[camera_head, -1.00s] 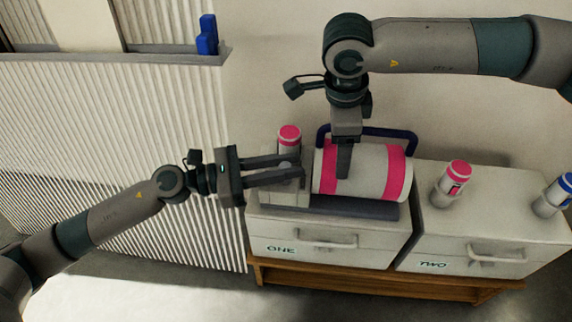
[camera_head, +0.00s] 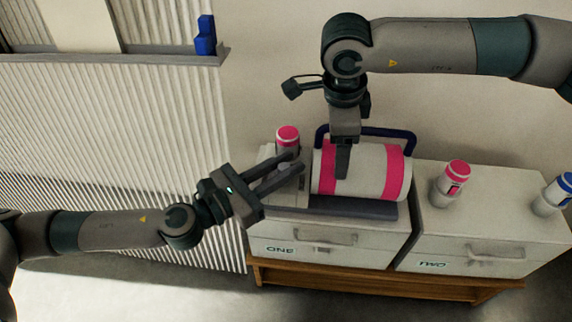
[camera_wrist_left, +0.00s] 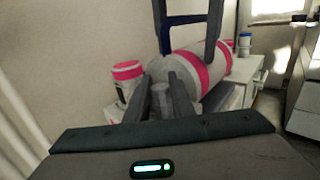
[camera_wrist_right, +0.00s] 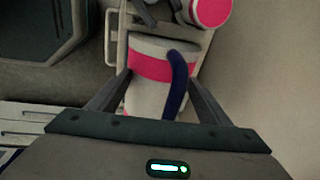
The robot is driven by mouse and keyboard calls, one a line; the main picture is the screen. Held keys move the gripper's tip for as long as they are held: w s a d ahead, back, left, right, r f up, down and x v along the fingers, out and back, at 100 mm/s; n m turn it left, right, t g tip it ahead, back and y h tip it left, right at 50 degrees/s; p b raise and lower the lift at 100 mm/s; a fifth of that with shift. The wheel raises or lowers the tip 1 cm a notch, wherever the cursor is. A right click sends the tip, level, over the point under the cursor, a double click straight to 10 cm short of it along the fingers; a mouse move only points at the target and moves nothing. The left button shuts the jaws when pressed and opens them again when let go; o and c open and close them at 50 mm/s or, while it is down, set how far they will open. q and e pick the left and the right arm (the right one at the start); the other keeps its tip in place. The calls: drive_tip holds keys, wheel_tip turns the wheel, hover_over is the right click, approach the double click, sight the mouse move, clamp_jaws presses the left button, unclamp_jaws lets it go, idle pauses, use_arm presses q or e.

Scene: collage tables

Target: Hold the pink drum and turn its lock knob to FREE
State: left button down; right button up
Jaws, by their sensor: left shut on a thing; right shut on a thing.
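The pink drum (camera_head: 370,165) is a white cylinder with two pink bands, lying on its side in a grey cradle (camera_head: 352,208) on cabinet ONE. My right gripper (camera_head: 343,168) comes down from above and is shut on the drum; the right wrist view shows its fingers on either side of the drum (camera_wrist_right: 150,68). My left gripper (camera_head: 295,162) is at the drum's left end. In the left wrist view its fingers close on a small grey lock knob (camera_wrist_left: 161,97). The knob is mostly hidden in the head view. No FREE marking is readable.
A pink-capped canister (camera_head: 288,138) stands just behind the left fingers. A blue handle (camera_head: 409,138) arches behind the drum. Cabinet TWO (camera_head: 485,225) on the right carries another pink-capped canister (camera_head: 456,176) and a blue-capped one (camera_head: 558,192). Open floor lies at front left.

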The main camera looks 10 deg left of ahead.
use_arm(q)
drive_tip(key=n+t+y, duration=0.2)
drive_tip(key=n+y, duration=0.1)
drive_tip(key=y, duration=0.1)
drive_tip(key=n+t+y, duration=0.2)
drive_tip(key=y, duration=0.1)
drive_tip(key=shift+n+t+y, duration=0.3)
drive_tip(key=shift+n+y, duration=0.1)
use_arm(e)
drive_tip(key=shift+f, duration=0.1)
use_arm(q)
drive_tip(key=n+y, duration=0.2)
drive_tip(key=y, duration=0.2)
drive_tip(key=n+y, duration=0.3)
drive_tip(key=shift+a+t+y, duration=0.1)
drive_tip(key=shift+t+y, duration=0.2)
drive_tip(key=shift+y, duration=0.4)
drive_tip(key=c, duration=1.5)
unclamp_jaws()
drive_tip(key=shift+c, duration=0.2)
use_arm(e)
drive_tip(key=shift+d, duration=0.1)
use_arm(q)
drive_tip(key=shift+s+f, duration=0.1)
drive_tip(key=s+d, duration=0.2)
drive_tip(key=s, duration=0.9)
drive_tip(key=shift+s, duration=0.35)
